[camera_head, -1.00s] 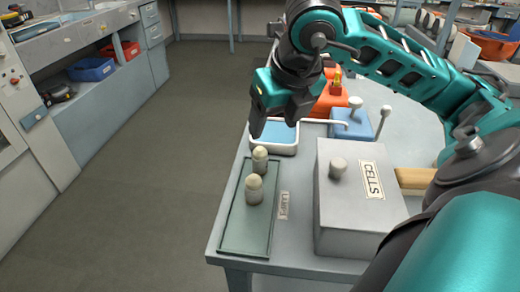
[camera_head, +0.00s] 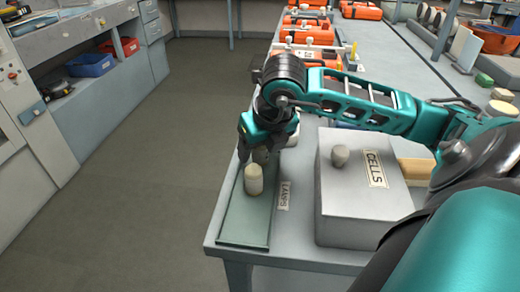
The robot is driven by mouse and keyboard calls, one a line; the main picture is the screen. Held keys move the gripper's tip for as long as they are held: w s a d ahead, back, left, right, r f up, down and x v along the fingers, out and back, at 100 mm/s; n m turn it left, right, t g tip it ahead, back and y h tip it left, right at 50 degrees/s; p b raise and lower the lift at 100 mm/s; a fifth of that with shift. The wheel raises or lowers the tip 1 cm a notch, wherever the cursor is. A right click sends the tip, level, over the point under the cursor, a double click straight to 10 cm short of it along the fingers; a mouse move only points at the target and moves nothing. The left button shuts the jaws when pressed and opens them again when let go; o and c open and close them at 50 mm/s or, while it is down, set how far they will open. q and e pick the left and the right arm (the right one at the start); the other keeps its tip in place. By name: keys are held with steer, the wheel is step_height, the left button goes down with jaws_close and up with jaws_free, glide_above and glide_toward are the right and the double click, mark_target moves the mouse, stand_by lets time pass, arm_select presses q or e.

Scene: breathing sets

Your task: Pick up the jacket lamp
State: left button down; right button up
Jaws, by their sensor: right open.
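Two small cream, round-topped lamps stand on a green tray (camera_head: 240,228) beside a "LAMPS" label (camera_head: 284,195). The nearer lamp (camera_head: 254,180) stands upright in plain view. The farther lamp (camera_head: 261,155) is mostly hidden by my right gripper (camera_head: 252,158). My right gripper points down over the far end of the tray, with its fingers about the farther lamp. It is open, and I cannot tell whether it touches the lamp. My left gripper is out of view.
A grey box (camera_head: 350,205) labelled "CELLS", with a small knob-like piece (camera_head: 340,155) on top, stands right of the tray. Several orange cases (camera_head: 307,34) line the bench farther back. The floor left of the bench is clear.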

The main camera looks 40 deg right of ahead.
steer(key=c, duration=1.1)
steer(key=shift+r, duration=0.1)
